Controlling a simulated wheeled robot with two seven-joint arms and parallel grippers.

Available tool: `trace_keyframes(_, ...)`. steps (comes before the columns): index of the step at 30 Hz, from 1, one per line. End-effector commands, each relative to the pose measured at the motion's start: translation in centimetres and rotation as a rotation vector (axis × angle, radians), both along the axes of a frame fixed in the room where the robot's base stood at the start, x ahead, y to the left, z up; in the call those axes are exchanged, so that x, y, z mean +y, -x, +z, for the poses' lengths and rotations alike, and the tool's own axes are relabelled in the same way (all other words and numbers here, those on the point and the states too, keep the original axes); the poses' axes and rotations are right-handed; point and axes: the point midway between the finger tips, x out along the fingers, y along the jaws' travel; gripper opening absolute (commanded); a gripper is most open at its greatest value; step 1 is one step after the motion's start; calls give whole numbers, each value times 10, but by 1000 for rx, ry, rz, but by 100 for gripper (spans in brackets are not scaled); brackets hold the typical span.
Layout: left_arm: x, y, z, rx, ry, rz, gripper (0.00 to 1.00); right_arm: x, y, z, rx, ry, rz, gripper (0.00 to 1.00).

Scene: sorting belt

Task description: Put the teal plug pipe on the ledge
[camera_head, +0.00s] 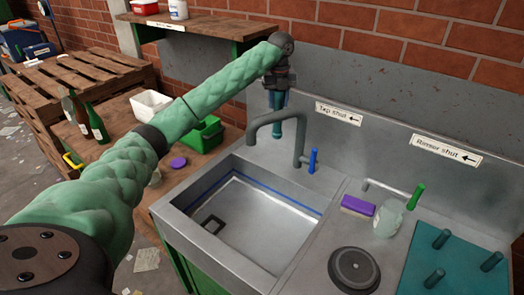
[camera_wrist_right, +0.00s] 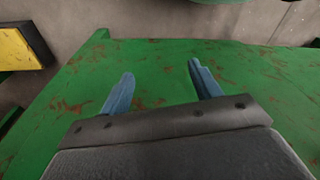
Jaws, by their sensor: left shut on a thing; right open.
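My left arm reaches across the head view to the back of the sink. My left gripper (camera_head: 277,101) points down and is shut on the teal plug pipe (camera_head: 277,130), whose lower end shows below the blue fingers. The pipe hangs upright behind the sink tap, close to the grey back wall; whether it touches anything below cannot be told. A wooden shelf (camera_head: 215,25) with a small label runs along the wall above; I cannot tell whether this is the ledge. My right gripper (camera_wrist_right: 160,88) is open and empty over a scratched green surface in the right wrist view.
The curved tap (camera_head: 265,122) with a blue lever stands beside the pipe. The sink basin (camera_head: 250,225) is below. A purple sponge (camera_head: 357,206), a glass jar (camera_head: 388,220) and a teal pegged board (camera_head: 455,260) are at right. Bottles (camera_head: 95,122) stand at left.

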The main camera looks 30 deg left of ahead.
Motion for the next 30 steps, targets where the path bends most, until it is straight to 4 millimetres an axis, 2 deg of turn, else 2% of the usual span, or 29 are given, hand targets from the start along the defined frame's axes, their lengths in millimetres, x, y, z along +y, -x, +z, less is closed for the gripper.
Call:
trace_keyframes(4, 4, -1, -1, 1, 1, -44, 0, -1, 0, -2, -2, 1, 0, 63)
trace_keyframes(7, 15, -2, -7, 2, 0, -48, 0, -3, 1, -12, -6, 4, 1, 63)
trace_keyframes(18, 83, -9, -46, 3, 0, -45, 0, -22, 16, -72, -41, 24, 12, 63)
trace_keyframes(24, 110, -13, -64, 1, 1, -46, 0, -32, 27, -96, -60, 30, 18, 63)
trace_keyframes(27, 117, -14, -70, 1, 1, -48, 0, -34, 30, -103, -66, 33, 21, 63)
trace_keyframes(30, 116, -14, -74, 0, 0, -48, 0, -36, 32, -107, -69, 33, 21, 63)
